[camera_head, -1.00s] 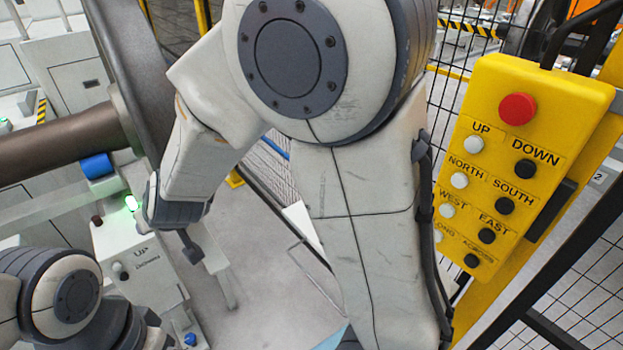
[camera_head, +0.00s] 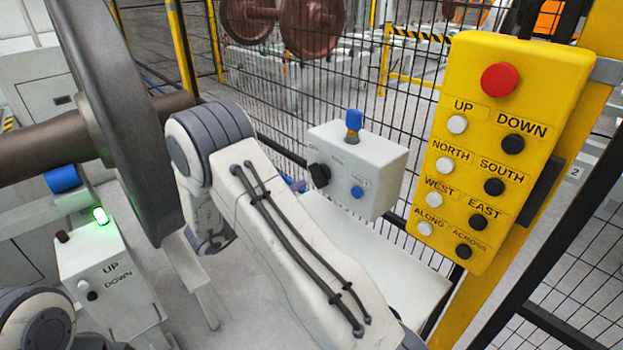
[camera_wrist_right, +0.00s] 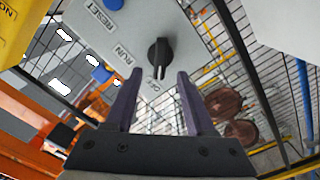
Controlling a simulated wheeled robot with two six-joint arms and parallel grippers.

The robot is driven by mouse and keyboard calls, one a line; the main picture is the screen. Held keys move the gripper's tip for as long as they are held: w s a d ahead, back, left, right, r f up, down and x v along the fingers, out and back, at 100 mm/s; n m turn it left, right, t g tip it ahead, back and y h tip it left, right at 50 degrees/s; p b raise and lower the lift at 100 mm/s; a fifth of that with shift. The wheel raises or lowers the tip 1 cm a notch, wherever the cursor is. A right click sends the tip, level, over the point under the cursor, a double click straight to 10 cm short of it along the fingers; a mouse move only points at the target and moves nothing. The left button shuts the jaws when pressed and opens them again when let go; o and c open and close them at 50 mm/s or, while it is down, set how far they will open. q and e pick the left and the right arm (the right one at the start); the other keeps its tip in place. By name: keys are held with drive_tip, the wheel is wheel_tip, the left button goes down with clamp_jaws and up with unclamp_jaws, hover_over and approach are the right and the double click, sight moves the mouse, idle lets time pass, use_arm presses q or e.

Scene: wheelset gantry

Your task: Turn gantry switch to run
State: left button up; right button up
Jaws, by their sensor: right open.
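The gantry switch is a black knob (camera_head: 319,175) on the front of a pale grey box (camera_head: 378,172). In the right wrist view the knob (camera_wrist_right: 159,51) sits between RUN and OFF labels, its grip pointing down towards OFF. My right gripper (camera_wrist_right: 158,75) is open, its two purple fingers apart and the knob showing between and beyond their tips. It looks empty; whether the fingers touch the knob I cannot tell. In the head view my right arm hides most of that gripper, with purple finger parts (camera_head: 297,185) left of the box. My left gripper is out of view.
A yellow pendant (camera_head: 490,150) with a red button hangs right of the box. A mesh fence (camera_head: 420,95) stands behind. A big wheelset wheel (camera_head: 122,110) is at left, above a small UP/DOWN box (camera_head: 105,275) with a lit green lamp. A blue button (camera_head: 357,192) is beside the knob.

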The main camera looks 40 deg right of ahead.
sight(313, 178)
drive_tip(key=d, duration=0.4)
drive_tip(key=d+p, duration=0.1)
drive_tip(key=d, duration=0.1)
drive_tip(key=shift+w+d, duration=0.3)
drive_tip(key=shift+d, duration=0.1)
clamp_jaws()
